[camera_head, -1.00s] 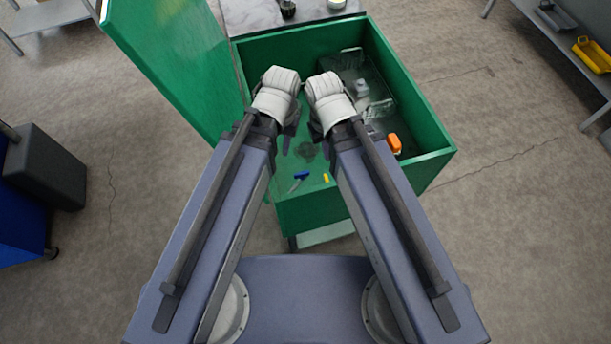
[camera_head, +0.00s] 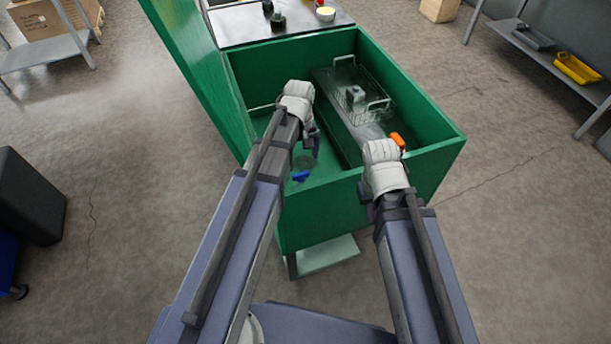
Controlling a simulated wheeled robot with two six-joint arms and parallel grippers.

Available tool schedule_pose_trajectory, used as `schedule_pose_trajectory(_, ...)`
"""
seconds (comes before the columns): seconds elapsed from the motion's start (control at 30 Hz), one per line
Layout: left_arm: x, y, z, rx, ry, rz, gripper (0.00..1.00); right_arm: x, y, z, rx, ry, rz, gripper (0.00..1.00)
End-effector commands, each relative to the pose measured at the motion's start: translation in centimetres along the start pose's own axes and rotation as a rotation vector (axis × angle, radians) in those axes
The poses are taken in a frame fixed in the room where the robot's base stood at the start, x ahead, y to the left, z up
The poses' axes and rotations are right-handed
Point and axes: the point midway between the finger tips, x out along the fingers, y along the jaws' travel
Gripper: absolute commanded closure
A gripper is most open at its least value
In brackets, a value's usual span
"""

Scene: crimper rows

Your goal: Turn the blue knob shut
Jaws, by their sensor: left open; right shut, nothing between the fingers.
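The blue knob (camera_head: 300,176) is small and lies low inside the green bin (camera_head: 320,205), near its front wall. Part of it is hidden, and I cannot tell how far it is turned. My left gripper (camera_head: 313,146) is open above the bin's inside, just beyond and slightly right of the knob in the picture, apart from it as far as I can see. My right gripper (camera_head: 367,198) is shut and empty over the bin's front wall, right of the knob. Its fingers are mostly hidden behind its wrist.
A wire basket (camera_head: 372,108) stands on a grey shelf inside the bin. An orange piece (camera_head: 397,140) is by the right wall. The green lid (camera_head: 193,75) stands open at the left. A side top (camera_head: 240,25) with small jars adjoins the bin's back.

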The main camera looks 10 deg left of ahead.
Motion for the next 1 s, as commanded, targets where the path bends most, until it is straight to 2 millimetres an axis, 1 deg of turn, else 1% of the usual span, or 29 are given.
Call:
schedule_pose_trajectory(0.17,0.7,0.0,0.0,0.002,0.000,0.000,0.00,0.7,-0.1,0.0,0.000,0.000,0.000,1.00)
schedule_pose_trajectory(0.27,1.5,0.0,0.0,0.003,0.000,0.000,0.00,1.5,-0.1,-0.1,0.000,0.000,0.000,1.00)
schedule_pose_trajectory(0.7,6.9,0.0,0.1,0.004,0.000,0.000,0.00,6.8,-0.7,-0.4,-0.001,0.000,0.000,1.00)
schedule_pose_trajectory(0.83,7.7,0.0,0.1,0.004,0.000,0.000,0.00,7.7,-0.7,-0.4,-0.001,0.000,0.000,1.00)
schedule_pose_trajectory(1.0,7.8,0.0,0.1,0.004,0.000,0.000,0.00,7.8,-0.7,-0.5,-0.001,0.000,0.000,1.00)
